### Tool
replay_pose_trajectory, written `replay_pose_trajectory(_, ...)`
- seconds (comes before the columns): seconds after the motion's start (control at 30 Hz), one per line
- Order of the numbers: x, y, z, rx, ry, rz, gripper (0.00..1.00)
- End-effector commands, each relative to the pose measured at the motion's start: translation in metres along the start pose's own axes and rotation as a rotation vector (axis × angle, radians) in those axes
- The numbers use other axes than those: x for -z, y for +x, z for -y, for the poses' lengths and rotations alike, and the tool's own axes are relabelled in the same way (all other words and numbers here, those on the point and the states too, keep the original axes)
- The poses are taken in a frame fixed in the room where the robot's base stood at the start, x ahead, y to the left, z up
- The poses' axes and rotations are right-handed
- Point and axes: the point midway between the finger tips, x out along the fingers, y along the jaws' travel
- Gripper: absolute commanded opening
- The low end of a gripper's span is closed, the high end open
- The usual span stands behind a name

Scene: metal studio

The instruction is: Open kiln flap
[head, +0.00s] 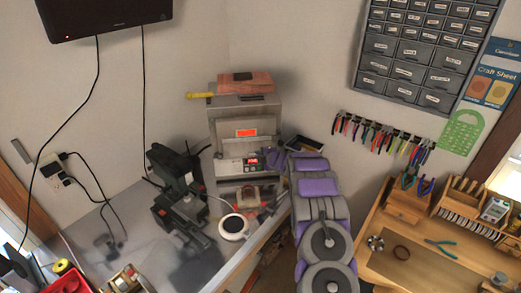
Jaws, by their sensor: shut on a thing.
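The kiln (217,128) is a grey box on the bench against the back wall. A glowing orange opening or window (246,132) shows in its front, with a red-lit display (251,162) below it. The flap's exact edges and angle are too small to tell. My gripper (271,157) is at the kiln's right front, at the end of my purple and grey arm. It is shut on what appears to be the kiln flap; the fingertips and the contact are small and partly hidden by my arm.
A reddish brick-like block (245,80) and a yellow-handled tool (199,95) lie on top of the kiln. A dark machine (178,205) and a round white device (233,227) stand on the grey bench. A wooden workbench (400,262) is at the right.

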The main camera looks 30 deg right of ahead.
Motion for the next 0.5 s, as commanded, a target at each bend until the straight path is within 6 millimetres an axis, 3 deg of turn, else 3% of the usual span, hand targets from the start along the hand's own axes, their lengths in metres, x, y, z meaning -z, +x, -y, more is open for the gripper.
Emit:
replay_pose_trajectory(0.03, -0.0022, -0.0066, -0.0096, 0.004, 0.007, 0.008, 0.0)
replay_pose_trajectory(0.5, -0.0012, -0.0117, -0.0069, 0.058, 0.029, 0.005, 0.0)
